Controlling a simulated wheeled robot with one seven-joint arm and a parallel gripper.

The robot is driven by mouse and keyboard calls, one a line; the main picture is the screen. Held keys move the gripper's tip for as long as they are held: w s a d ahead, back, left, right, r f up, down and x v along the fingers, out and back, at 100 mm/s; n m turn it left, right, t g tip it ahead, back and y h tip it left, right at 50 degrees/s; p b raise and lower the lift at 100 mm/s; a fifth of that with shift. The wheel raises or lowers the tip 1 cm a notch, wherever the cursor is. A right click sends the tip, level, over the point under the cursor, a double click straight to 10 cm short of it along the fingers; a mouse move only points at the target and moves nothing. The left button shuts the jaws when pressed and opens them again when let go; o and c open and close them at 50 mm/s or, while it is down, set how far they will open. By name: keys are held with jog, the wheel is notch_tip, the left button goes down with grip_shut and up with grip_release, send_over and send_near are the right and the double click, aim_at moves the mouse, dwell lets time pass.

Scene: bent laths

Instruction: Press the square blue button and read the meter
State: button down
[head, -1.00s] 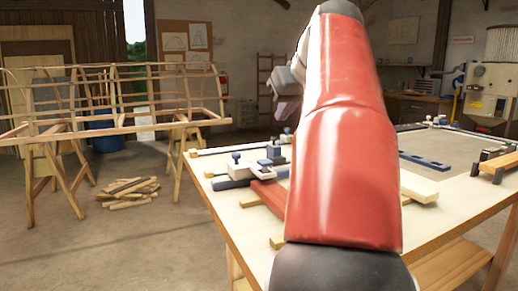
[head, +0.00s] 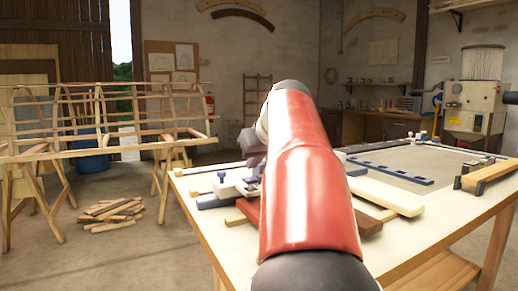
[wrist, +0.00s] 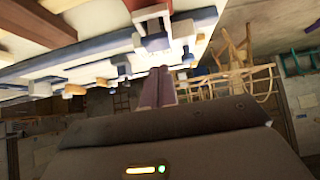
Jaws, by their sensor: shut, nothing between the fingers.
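I cannot make out a square blue button in either view. A grey machine (head: 470,105) with a hopper stands at the back right of the head view. It has small fittings on its front, too small to tell whether one is a meter. My gripper (head: 254,162) is mostly behind my red arm in the head view, over the left part of the workbench (head: 205,235), near the white and blue clamps (head: 232,185). In the wrist view its purple fingers (wrist: 156,88) are together and empty. The clamps (wrist: 153,28) are beyond the fingertips there.
Red and pale boards (head: 385,195) and a dark blue bar (head: 392,171) lie on the workbench. A wooden lath frame (head: 100,150) on trestles stands at the left, with a wood pile (head: 112,211) on the floor. Open floor lies between them and the workbench.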

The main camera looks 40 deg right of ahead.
aim_at(251, 188)
jog(key=shift+f, duration=1.1)
